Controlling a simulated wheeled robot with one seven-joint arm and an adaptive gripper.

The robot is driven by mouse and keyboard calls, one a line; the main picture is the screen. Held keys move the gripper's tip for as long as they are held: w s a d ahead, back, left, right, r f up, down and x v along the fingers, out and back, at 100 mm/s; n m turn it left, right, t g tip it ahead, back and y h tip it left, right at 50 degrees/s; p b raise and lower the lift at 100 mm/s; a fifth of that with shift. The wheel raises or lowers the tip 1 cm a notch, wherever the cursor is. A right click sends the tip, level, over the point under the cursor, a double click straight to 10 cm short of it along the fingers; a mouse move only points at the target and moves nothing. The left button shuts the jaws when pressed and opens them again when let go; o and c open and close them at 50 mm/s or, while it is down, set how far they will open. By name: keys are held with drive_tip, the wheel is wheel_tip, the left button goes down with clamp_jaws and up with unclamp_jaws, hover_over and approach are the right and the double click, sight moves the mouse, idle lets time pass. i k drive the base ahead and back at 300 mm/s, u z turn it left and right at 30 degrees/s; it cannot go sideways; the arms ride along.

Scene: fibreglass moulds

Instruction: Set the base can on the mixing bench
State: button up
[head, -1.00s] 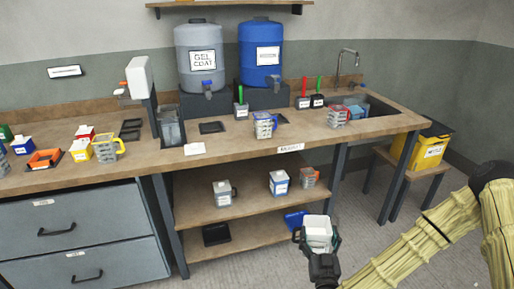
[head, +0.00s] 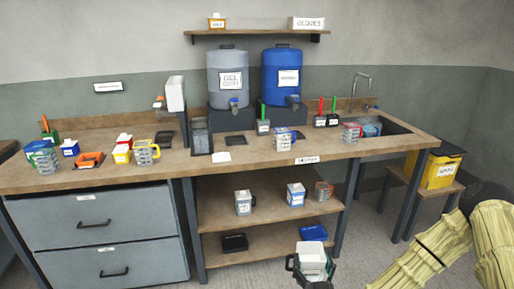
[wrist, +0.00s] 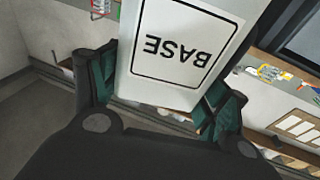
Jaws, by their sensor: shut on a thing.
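The base can (wrist: 180,50) is a white block-shaped can. Its label reads BASE, upside down in the wrist view. My gripper (head: 312,268) is shut on it, with a green-padded finger on each side. In the head view the white can (head: 312,254) is held low, in front of the bench and below its top. The can is clear of every surface in the head view. The mixing bench (head: 250,170) has a wooden top with two shelves beneath.
On the bench top stand a blue-handled jug (head: 284,141), a yellow-handled jug (head: 144,153), small cans at the left and a sink (head: 385,146) at the right. Grey and blue drums (head: 283,80) stand at the back. The front middle of the top has bare room.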

sight(243, 153)
drive_tip(key=u, duration=0.45)
drive_tip(key=i, duration=0.6)
drive_tip(key=u, duration=0.3)
